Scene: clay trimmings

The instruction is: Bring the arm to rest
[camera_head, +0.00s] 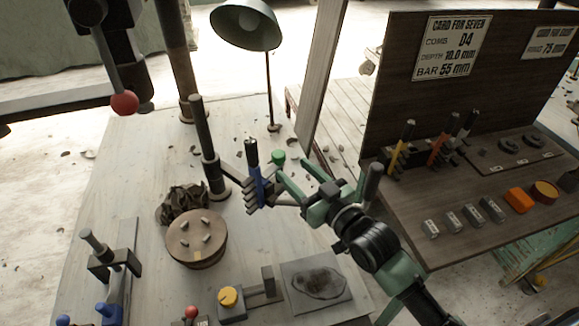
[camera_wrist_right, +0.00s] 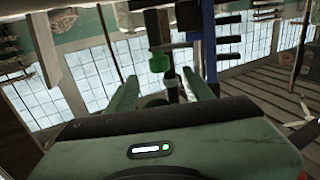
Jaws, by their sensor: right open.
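My right gripper (camera_head: 287,178) reaches in from the lower right over the workbench. Its green fingers are spread, with nothing between them that I can make out. It also shows in the right wrist view (camera_wrist_right: 162,84). A blue-handled comb tool (camera_head: 256,172) stands upright just left of the fingertips and shows ahead in the right wrist view (camera_wrist_right: 209,45). A green knob (camera_head: 278,157) sits just beyond the fingertips, also seen in the right wrist view (camera_wrist_right: 158,62). I cannot tell whether either touches the fingers. My left gripper is not in view.
A dark post (camera_head: 206,140) stands left of the comb tool. A round wooden disc (camera_head: 196,238), a dark clay lump (camera_head: 184,203) and a grey slab (camera_head: 317,283) lie on the bench. A green lamp (camera_head: 246,24) stands behind. A dark rack (camera_head: 450,200) with coloured combs fills the right.

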